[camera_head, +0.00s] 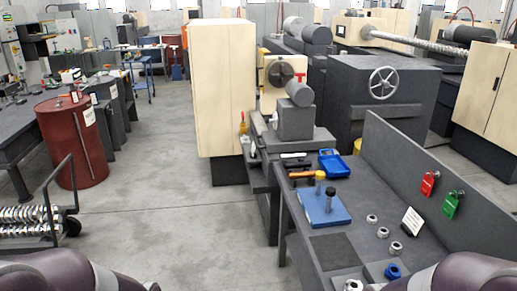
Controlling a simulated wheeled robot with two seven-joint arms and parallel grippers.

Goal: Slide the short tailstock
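A short grey tailstock (296,120) with a dark cylinder on top stands upright on the bed (315,142) of a small lathe, in the middle of the head view. Behind it is the cream headstock (269,98) with a round dark chuck facing me. The cylinder overlaps the headstock in the picture, so I cannot tell the exact gap between them. Only dark, rounded parts of my arms show at the bottom left and bottom right corners. Both my grippers are out of view, and nothing of mine touches the tailstock.
A red barrel (73,143) and a cart (36,213) stand left. The floor between is clear.

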